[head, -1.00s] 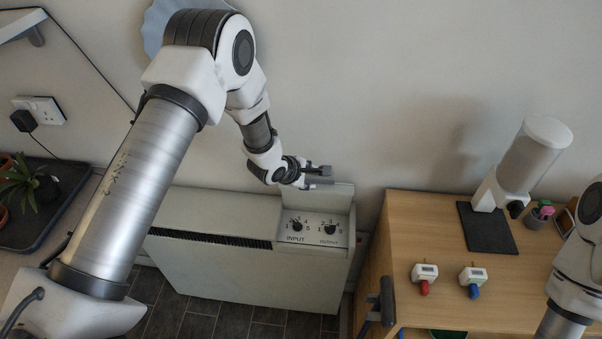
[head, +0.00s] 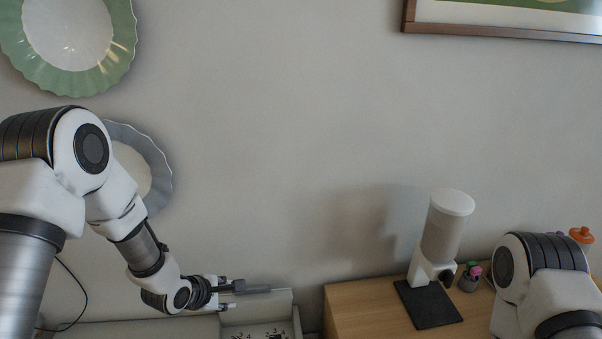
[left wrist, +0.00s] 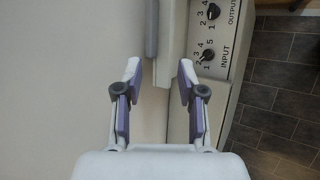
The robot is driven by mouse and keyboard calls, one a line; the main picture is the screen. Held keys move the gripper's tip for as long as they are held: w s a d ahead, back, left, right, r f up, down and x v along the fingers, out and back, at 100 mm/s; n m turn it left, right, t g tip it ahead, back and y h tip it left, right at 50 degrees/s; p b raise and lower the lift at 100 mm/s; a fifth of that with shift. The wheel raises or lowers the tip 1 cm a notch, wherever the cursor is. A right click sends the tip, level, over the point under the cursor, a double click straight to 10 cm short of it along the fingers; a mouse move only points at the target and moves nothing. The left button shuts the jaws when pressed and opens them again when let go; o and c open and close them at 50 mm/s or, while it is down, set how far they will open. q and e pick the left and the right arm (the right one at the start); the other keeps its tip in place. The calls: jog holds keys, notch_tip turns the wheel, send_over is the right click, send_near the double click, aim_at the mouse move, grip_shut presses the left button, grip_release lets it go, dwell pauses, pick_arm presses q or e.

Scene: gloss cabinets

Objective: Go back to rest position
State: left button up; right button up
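My left gripper (head: 226,288) is at the lower left in the head view, just above the pale cabinet's control panel (head: 262,332). In the left wrist view, the left gripper (left wrist: 159,72) is open, its purple-padded fingers apart with nothing held between them. A grey bar (left wrist: 152,28), like a handle, lies just beyond the fingertips on the pale raised lid (left wrist: 163,60). The INPUT dial (left wrist: 206,55) and OUTPUT dial (left wrist: 213,11) show to the right there. My right arm stands at the lower right of the head view; its gripper is out of view.
Wall plates, one green (head: 122,45) and one grey-blue (head: 157,180), hang behind my left arm. The middle wall is bare.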

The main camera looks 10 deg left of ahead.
pick_arm(q)
jog(key=s+d+f+m+g+y, duration=0.1)
jog(key=s+f+m+g, duration=0.15)
jog(key=s+f, duration=0.7)
jog(key=s+d+f+m+g, duration=0.1)
jog(key=s+f+g, duration=0.2)
jog(key=s+f, duration=0.65)
jog(key=s+a+r+m+g+y, duration=0.1)
jog(key=s+a+m+g, duration=0.1)
jog(key=s+m, duration=1.1)
jog(key=m, duration=0.2)
jog(key=shift+a+m+y+b, duration=0.2)
jog(key=shift+m+y+b, duration=0.15)
jog(key=shift+y, duration=0.05)
jog(key=shift+s+g, duration=0.15)
jog(key=shift+g, duration=0.1)
